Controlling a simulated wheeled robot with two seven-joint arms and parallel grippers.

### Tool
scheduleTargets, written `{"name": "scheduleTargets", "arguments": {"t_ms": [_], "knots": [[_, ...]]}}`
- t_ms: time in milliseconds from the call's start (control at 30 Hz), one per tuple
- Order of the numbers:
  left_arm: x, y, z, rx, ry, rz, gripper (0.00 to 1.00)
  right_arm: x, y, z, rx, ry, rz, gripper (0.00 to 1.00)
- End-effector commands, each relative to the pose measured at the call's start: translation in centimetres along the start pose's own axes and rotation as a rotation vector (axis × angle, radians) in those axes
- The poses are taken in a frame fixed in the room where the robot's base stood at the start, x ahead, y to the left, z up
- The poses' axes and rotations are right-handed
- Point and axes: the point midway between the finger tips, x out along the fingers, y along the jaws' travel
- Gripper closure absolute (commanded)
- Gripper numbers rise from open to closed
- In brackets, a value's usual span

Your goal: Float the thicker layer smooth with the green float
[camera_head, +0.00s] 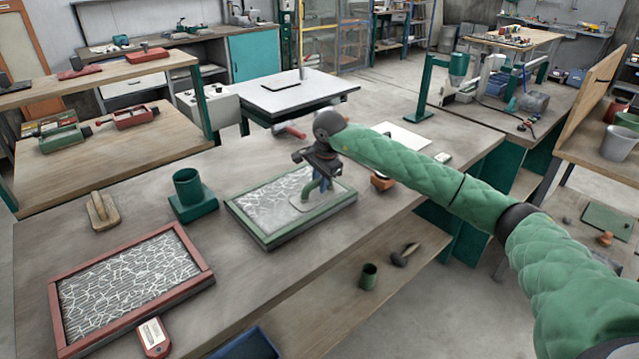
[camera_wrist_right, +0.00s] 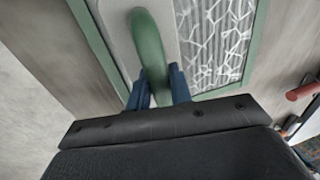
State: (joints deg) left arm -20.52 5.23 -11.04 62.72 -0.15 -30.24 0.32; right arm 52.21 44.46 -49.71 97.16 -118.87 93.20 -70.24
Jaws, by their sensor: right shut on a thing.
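A green-framed tray (camera_head: 268,240) lies on the workbench and holds a pale layer with a web of white fibres. My right gripper (camera_head: 322,183) is above the tray's right half, shut on the green handle of the float. The green float (camera_head: 307,196) has a pale flat plate that lies over the layer; I cannot tell whether it touches. In the right wrist view the float's handle (camera_wrist_right: 148,45) sits between my blue fingers (camera_wrist_right: 158,88), and fibres (camera_wrist_right: 210,40) show to the right of the plate. A red-framed tray (camera_head: 190,240) with coarser-looking fibres lies at front left. My left gripper is out of view.
A green cup-shaped holder (camera_head: 190,190) stands left of the green tray. A wooden-handled float (camera_head: 102,212) lies further left. A red tag (camera_head: 153,338) is at the red tray's front edge. An orange-brown block (camera_head: 381,181) lies right of the green tray.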

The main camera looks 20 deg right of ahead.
Motion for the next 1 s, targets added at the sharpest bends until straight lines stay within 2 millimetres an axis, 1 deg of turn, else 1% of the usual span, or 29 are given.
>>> {"name": "scheduleTargets", "arguments": {"t_ms": [800,1000], "knots": [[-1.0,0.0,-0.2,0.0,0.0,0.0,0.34,-6.4,-1.3,0.0,-0.001,0.001,-0.002,1.0],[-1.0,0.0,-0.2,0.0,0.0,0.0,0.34,-6.7,-1.3,0.0,0.0,0.0,-0.001,1.0]]}}
